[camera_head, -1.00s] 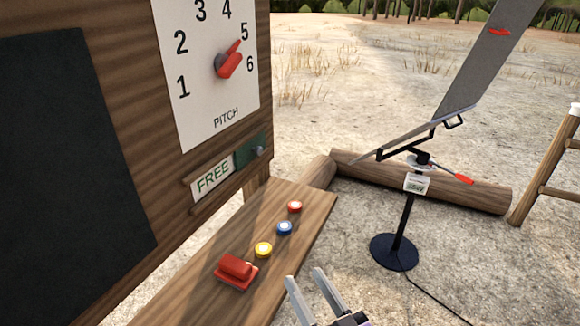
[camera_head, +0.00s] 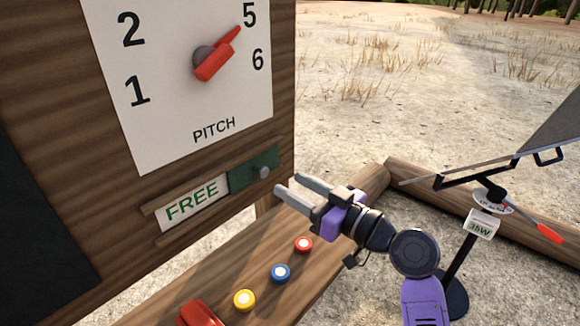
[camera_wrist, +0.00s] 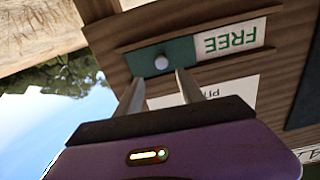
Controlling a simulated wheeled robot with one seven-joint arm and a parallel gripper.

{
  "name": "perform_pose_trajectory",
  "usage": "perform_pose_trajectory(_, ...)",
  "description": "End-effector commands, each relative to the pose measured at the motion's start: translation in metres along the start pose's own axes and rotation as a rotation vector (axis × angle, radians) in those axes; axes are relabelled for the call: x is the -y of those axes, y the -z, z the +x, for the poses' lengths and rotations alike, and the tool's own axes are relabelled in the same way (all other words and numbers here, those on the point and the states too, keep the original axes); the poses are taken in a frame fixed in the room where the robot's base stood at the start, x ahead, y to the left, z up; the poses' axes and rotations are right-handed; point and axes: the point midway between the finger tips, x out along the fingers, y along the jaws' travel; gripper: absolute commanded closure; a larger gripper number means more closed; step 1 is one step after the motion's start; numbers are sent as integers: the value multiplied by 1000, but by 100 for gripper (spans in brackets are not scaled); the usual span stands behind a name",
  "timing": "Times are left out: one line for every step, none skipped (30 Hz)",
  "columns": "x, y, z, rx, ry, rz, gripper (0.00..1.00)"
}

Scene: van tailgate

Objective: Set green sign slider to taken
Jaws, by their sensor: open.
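The green sign slider (camera_head: 248,176) sits at the right end of a wooden rail on the board, with a round grey knob (camera_head: 264,172) on it. The white sign beside it reads FREE (camera_head: 190,202). My gripper (camera_head: 285,185) is open and empty, its fingertips just right of the knob in the head view. In the wrist view the slider (camera_wrist: 178,55) and knob (camera_wrist: 161,62) appear upside down, with the knob ahead of the two open fingers (camera_wrist: 158,82). I see no contact between the fingers and the knob.
Above the rail is the PITCH dial with a red pointer (camera_head: 217,56). Below is a wooden shelf (camera_head: 222,275) with red (camera_head: 304,244), blue (camera_head: 281,273) and yellow (camera_head: 244,300) buttons and a red block (camera_head: 199,314). A panel stand (camera_head: 480,223) is at right.

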Motion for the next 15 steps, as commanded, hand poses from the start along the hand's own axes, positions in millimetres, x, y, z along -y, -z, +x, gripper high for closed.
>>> perform_pose_trajectory(3,-1,0,6,11,-16,54)
perform_pose_trajectory(4,-2,0,10,14,-24,54)
perform_pose_trajectory(4,-2,1,12,16,-34,54)
perform_pose_trajectory(4,-2,3,12,15,-38,54)
perform_pose_trajectory(4,-2,5,11,15,-39,54)
perform_pose_trajectory(4,-1,9,11,15,-39,54)
perform_pose_trajectory(4,-1,12,12,15,-39,54)
perform_pose_trajectory(4,-1,16,12,16,-38,54)
perform_pose_trajectory(4,-1,22,12,15,-38,54)
perform_pose_trajectory(4,0,27,11,15,-39,54)
perform_pose_trajectory(4,0,32,12,15,-39,54)
perform_pose_trajectory(4,-1,38,12,15,-39,54)
perform_pose_trajectory(4,-1,43,12,15,-38,54)
perform_pose_trajectory(5,-1,48,12,15,-38,54)
perform_pose_trajectory(4,-1,54,12,13,-38,54)
